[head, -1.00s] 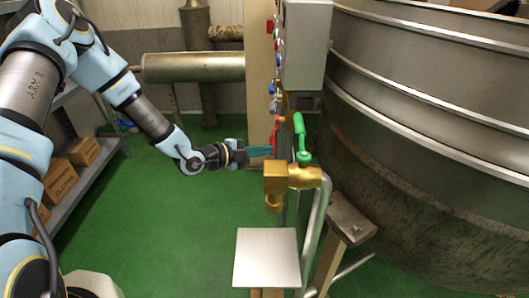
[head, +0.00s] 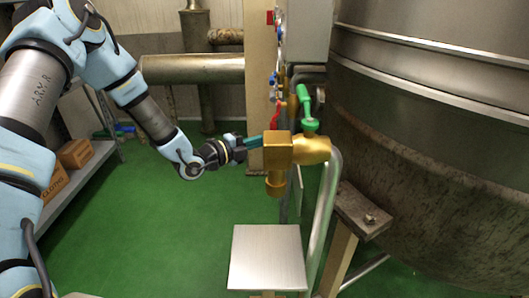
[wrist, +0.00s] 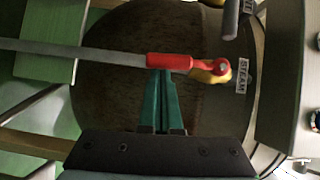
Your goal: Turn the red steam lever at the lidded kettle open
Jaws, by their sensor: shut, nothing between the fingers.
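The red steam lever (wrist: 170,60) lies crosswise in the wrist view, its right end on a brass valve (wrist: 208,76) beside a "STEAM" label (wrist: 242,75). My gripper (wrist: 160,73) has its teal fingers together, with the tips right at the lever's lower edge; I cannot tell whether they touch. In the head view the red lever (head: 275,118) shows only partly behind brass fittings. My gripper (head: 256,142) comes from the left there, its tips close to or behind the brass block. The large metal kettle (head: 430,130) fills the right side; its lid is not in view.
A brass valve block (head: 278,152) with a green lever (head: 307,108) stands in front. A flat metal plate (head: 266,258) is below it. A grey control box (head: 306,30) hangs above. A shelf with cartons (head: 76,153) is at left. Green floor (head: 150,225) is open between.

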